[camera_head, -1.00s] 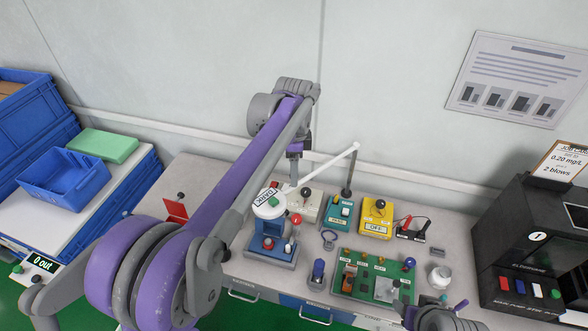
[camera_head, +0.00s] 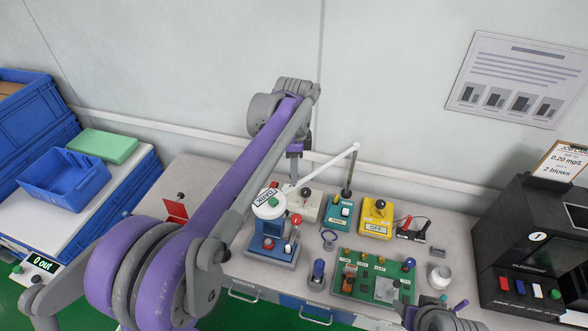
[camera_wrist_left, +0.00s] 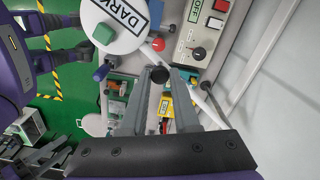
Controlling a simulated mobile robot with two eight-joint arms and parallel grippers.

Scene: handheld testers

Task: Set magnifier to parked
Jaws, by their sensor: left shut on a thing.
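The magnifier has a thin white arm (camera_head: 330,163) running from a dark post (camera_head: 348,185) down left to a round white head (camera_head: 269,206) with a DARK label. In the left wrist view the white head (camera_wrist_left: 101,35) is at the top left. My left gripper (camera_head: 294,177) is at the white arm in the head view, its fingertips hard to see.
A blue stand (camera_head: 270,250), white box (camera_head: 311,207), teal tester (camera_head: 338,214), yellow OFF tester (camera_head: 376,220) and green board (camera_head: 380,290) crowd the bench. A black machine (camera_head: 510,250) stands right. Blue crates (camera_head: 35,120) are left.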

